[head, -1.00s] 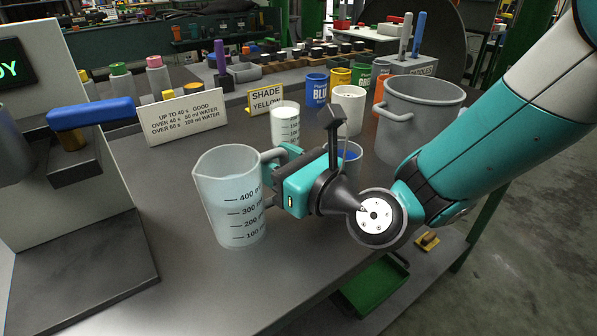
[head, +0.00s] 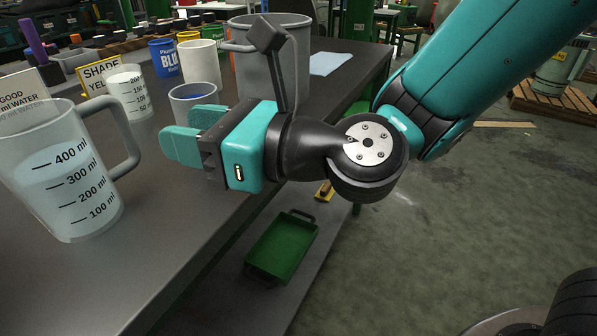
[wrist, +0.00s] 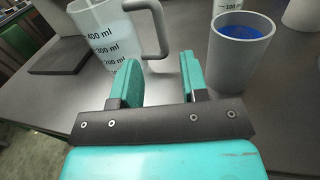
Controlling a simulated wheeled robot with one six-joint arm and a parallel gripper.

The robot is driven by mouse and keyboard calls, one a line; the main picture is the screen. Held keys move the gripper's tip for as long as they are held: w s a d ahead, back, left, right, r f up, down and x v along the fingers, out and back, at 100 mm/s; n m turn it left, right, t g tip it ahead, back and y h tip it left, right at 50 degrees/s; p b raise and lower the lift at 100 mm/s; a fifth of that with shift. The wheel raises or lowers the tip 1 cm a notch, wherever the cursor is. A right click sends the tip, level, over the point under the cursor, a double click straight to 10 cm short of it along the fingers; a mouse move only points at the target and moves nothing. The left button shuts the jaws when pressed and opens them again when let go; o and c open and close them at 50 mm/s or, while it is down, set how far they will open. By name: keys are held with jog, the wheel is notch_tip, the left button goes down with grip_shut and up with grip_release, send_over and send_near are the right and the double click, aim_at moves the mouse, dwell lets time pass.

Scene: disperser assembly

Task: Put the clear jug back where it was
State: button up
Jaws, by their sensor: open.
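The clear jug (head: 62,172) stands upright on the grey bench at the left of the head view, its handle pointing right. Its printed scale runs from 100 to 400 ml. It also shows at the upper left of the wrist view (wrist: 101,40), partly cut off. My gripper (head: 180,133) is open and empty to the right of the jug, apart from the handle. In the wrist view the two teal fingers (wrist: 160,82) have bare bench between them, with the handle just beyond.
A grey cup with blue contents (head: 192,100) stands close behind my gripper, right of the fingers in the wrist view (wrist: 238,58). A smaller measuring beaker (head: 130,92), a white cup (head: 200,64) and a large grey pot (head: 270,60) stand behind. A green tray (head: 282,246) sits lower, beyond the bench edge.

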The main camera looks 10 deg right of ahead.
jog(key=shift+s+n+g, duration=0.3)
jog(key=shift+n+g, duration=0.1)
jog(key=shift+n, duration=0.4)
jog(key=n+g, duration=0.1)
jog(key=n, duration=0.1)
jog(key=s+f+n+g, duration=0.1)
jog(key=n, duration=0.2)
jog(key=s+d+n+g+h, duration=0.1)
jog(key=n, duration=0.1)
jog(key=shift+s+f+n, duration=0.15)
jog(key=shift+n, duration=0.25)
jog(key=s+d+f+n+g+h, duration=0.2)
jog(key=d+n+h, duration=0.3)
jog(key=d+n, duration=0.3)
jog(key=s+d+f+n+g+h, duration=0.3)
jog(key=d+n, duration=0.6)
jog(key=n, duration=0.4)
jog(key=s+f+h, duration=0.1)
jog(key=s+h, duration=0.1)
jog(key=shift+s+h, duration=0.3)
